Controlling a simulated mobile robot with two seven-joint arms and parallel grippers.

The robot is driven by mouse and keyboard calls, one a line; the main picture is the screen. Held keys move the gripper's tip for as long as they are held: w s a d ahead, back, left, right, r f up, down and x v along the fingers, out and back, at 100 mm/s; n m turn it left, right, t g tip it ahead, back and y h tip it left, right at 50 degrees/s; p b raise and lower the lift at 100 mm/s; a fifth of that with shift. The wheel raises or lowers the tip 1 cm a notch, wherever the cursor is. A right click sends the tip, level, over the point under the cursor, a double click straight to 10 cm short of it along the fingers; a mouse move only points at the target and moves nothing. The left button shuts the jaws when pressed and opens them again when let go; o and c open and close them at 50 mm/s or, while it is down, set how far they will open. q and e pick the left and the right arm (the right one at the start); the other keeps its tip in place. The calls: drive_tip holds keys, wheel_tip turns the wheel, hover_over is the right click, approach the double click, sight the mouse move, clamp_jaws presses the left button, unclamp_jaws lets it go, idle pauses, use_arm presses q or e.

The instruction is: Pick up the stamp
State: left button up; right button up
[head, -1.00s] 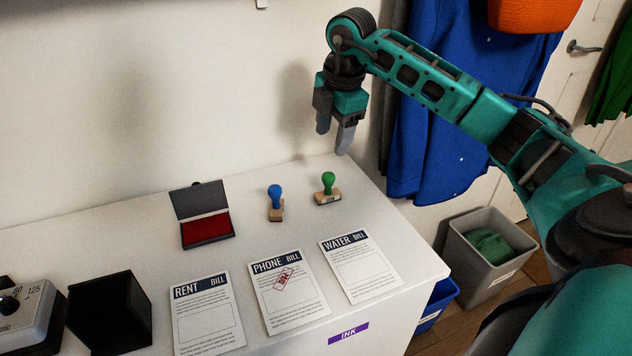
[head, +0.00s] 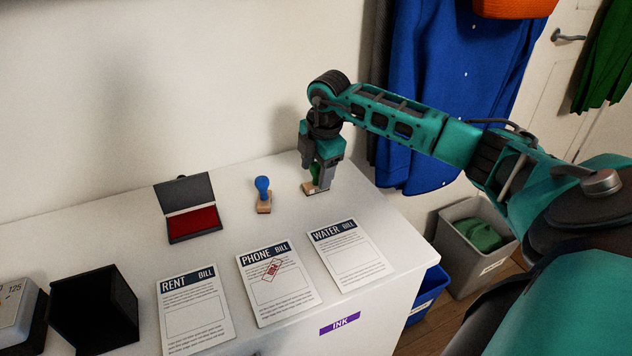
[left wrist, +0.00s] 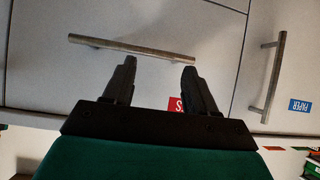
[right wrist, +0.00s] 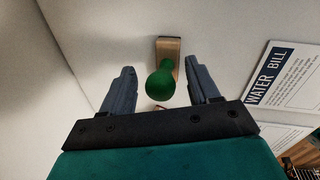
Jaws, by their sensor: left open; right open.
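The green-handled stamp (head: 316,188) stands upright on its wooden base on the white cabinet top; its handle is partly hidden by my right gripper in the head view. My right gripper (head: 316,176) is open and pointing down, its fingers around the handle. In the right wrist view the green knob (right wrist: 160,84) lies between the two open fingers (right wrist: 160,88), with gaps on both sides. A blue-handled stamp (head: 263,190) stands to the left. My left gripper (left wrist: 158,85) is open and empty before cabinet doors, and is outside the head view.
An open red ink pad (head: 192,222) lies left of the stamps. Rent (head: 195,310), phone (head: 277,285) and water (head: 348,256) bills lie in front; the phone bill bears a red mark. A black box (head: 95,308) stands at left. The wall is close behind.

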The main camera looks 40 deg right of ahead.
sight(317, 163)
clamp_jaws()
idle(0.6)
drive_tip(key=shift+r, duration=0.1)
drive_tip(key=w+r+p+v, duration=0.1)
drive_tip(key=w+v, duration=0.3)
drive_tip(key=v, duration=1.5)
drive_tip(key=shift+d+r+p, duration=0.15)
drive_tip(key=shift+d+p, duration=0.2)
drive_tip(key=shift+p, duration=0.5)
